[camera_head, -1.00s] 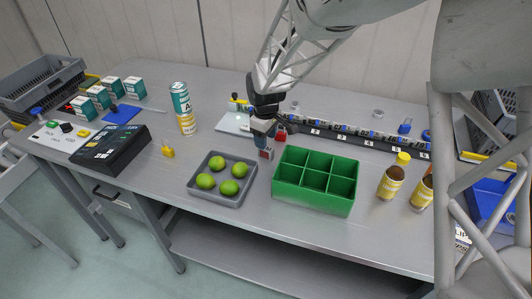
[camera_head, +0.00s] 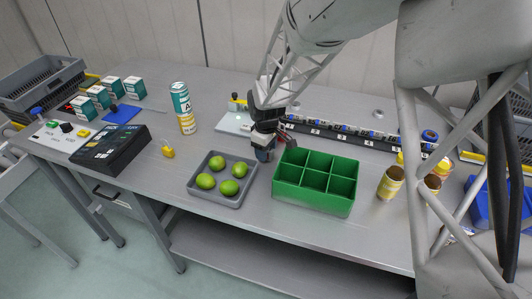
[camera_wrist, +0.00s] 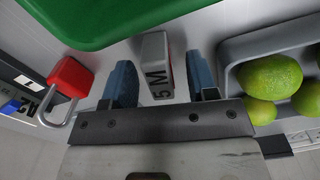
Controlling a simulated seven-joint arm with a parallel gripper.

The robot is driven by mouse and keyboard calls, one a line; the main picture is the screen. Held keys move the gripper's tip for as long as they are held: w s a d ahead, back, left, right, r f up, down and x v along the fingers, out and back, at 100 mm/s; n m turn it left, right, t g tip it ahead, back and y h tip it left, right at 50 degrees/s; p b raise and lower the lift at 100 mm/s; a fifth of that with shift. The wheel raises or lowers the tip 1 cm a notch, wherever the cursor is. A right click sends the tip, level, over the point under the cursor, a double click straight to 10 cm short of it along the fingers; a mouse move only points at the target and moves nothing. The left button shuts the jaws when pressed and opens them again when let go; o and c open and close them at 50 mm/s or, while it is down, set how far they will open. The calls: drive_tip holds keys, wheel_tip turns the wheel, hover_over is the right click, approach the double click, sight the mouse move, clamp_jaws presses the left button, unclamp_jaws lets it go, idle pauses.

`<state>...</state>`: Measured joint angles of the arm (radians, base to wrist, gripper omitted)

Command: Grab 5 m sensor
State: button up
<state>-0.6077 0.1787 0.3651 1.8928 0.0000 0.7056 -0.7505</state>
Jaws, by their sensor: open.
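The 5 m sensor is a small grey block marked "5 M" with a red part (camera_wrist: 157,68); it stands on the table between the two blue fingers in the wrist view. My gripper (camera_wrist: 163,82) is open, with one finger on each side of the block and a visible gap to each. In the head view my gripper (camera_head: 264,150) is low over the table, between the grey tray and the green bin, and hides most of the block.
The green divided bin (camera_head: 316,196) is close on the right, and the grey tray (camera_head: 217,198) of green limes close on the left. A red padlock (camera_wrist: 70,78) lies beside one finger. A numbered rail (camera_head: 350,133) is behind.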

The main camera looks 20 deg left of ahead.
idle(0.5)
clamp_jaws()
drive_tip(key=shift+r, duration=0.15)
drive_tip(key=shift+r, duration=4.9)
